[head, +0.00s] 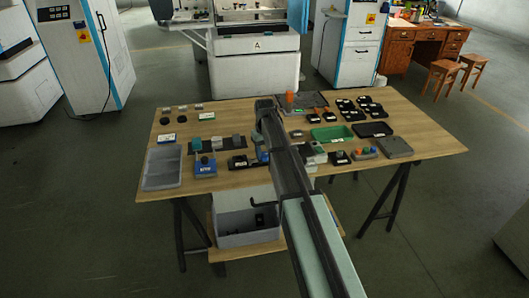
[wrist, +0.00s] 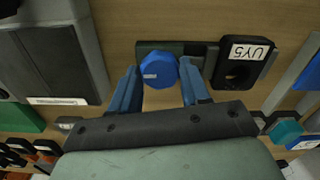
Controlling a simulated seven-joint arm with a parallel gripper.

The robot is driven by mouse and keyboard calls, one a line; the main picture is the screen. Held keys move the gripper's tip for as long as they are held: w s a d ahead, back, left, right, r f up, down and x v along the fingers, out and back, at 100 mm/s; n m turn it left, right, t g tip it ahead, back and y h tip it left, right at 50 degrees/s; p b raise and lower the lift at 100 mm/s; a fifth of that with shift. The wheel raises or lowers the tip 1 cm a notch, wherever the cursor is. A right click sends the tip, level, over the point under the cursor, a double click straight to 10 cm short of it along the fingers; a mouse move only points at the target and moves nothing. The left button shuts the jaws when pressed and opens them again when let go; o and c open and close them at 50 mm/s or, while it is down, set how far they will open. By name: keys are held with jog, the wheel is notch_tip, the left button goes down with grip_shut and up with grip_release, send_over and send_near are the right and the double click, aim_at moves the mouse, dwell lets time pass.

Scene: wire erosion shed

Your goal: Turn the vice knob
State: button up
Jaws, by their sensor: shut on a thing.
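A blue many-sided knob (wrist: 157,74) with a small white label shows in the wrist view, on a dark grey-green vice body (wrist: 205,50) lying on the wooden table. My gripper (wrist: 159,68) has one blue finger on each side of the knob and is shut on it. In the head view my gripper (head: 262,154) is low over the middle of the table, and my arm hides most of the vice and knob there.

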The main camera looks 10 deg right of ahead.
aim_at(264, 154)
jog(key=m, duration=0.6)
jog(key=shift+m, duration=0.3)
jog(key=m, duration=0.5)
jog(key=shift+m, duration=0.4)
jog(key=o, duration=1.1)
jog(key=shift+c, duration=0.2)
jog(key=shift+r, duration=0.1)
notch_tip(264, 154, up, 14)
jog(key=shift+f, duration=0.2)
